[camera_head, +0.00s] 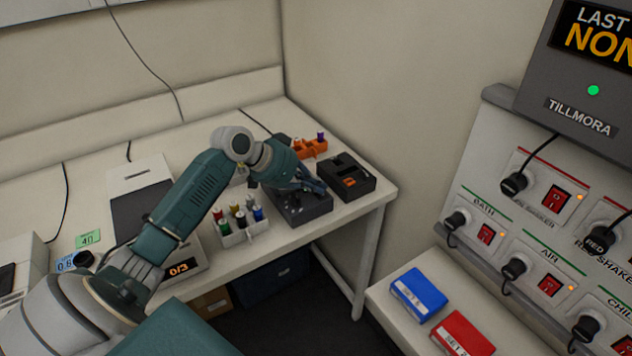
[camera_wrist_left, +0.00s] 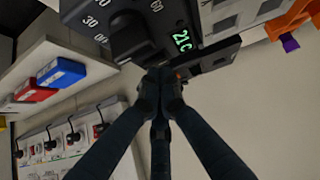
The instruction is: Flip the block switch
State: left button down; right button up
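A dark block unit (camera_head: 302,205) sits near the right end of the white bench. In the left wrist view its face (camera_wrist_left: 85,12) shows a black dial (camera_wrist_left: 130,38), printed numbers and a green 21 C display (camera_wrist_left: 183,40). My left gripper (camera_head: 314,188) is over this unit in the head view. In the left wrist view the gripper's fingertips (camera_wrist_left: 160,78) are together just below the dial and display, with nothing visible between them. The fingers cover part of the unit's edge; I cannot make out the switch or tell whether they touch it. My right gripper is not in view.
A black box (camera_head: 360,177) and an orange rack (camera_head: 312,147) stand close to the unit. A white rack (camera_head: 245,233) with several coloured vials is left of it. A blue box (camera_head: 420,292) and red box (camera_head: 463,334) lie on the ledge below the wall switch panel (camera_head: 486,180).

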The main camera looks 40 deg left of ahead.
pick_arm(q)
jog(key=shift+s+d, duration=0.1)
jog(key=shift+f, duration=0.1)
jog(key=shift+w+a, duration=0.3)
jog(key=shift+a, duration=0.5)
